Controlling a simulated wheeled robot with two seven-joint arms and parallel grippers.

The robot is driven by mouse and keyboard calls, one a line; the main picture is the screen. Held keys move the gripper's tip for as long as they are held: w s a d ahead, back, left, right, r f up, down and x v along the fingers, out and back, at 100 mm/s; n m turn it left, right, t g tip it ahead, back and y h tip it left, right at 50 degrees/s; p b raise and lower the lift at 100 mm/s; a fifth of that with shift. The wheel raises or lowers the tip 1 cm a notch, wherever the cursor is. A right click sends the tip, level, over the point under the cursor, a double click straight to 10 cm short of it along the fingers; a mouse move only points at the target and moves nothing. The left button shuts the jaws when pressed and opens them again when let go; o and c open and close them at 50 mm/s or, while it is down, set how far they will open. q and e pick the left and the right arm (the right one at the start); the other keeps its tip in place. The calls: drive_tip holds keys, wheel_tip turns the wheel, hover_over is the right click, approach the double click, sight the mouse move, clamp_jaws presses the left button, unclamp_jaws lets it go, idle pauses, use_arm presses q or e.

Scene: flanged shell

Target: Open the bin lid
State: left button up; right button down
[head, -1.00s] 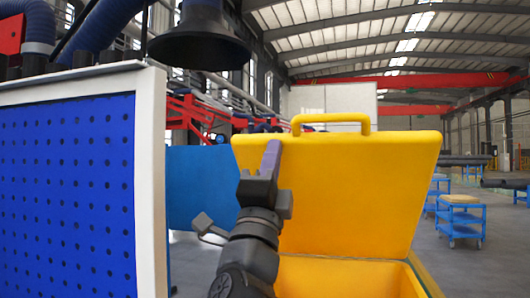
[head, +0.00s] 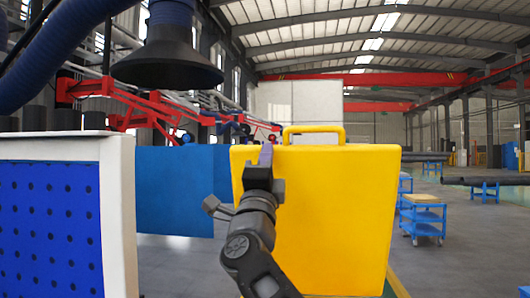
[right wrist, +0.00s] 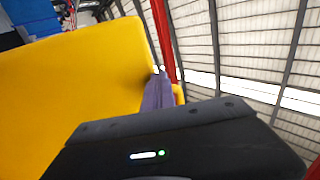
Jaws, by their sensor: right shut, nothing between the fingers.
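The yellow bin lid (head: 335,220) stands raised, close to upright, in the middle of the head view, with its yellow handle (head: 314,129) on the top edge. In the right wrist view the lid (right wrist: 80,85) fills the left side as a flat yellow face. My right gripper (head: 266,152) is at the lid's upper left part, in front of its face, left of the handle. Its fingers (right wrist: 158,90) are shut with nothing between them and lie at the lid's edge; I cannot tell whether they touch it. The bin's body is out of view. My left gripper is not in view.
A blue perforated panel (head: 45,230) with a white frame stands at the left. A black extraction hood (head: 167,65) hangs above. A blue panel (head: 180,190) is behind, left of the lid. Blue carts (head: 422,218) stand on the open floor at the right.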

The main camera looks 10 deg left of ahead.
drive_tip(key=shift+f, duration=0.15)
drive_tip(key=b+v, duration=0.7)
drive_tip(key=shift+s, duration=0.4)
drive_tip(key=shift+f, duration=0.15)
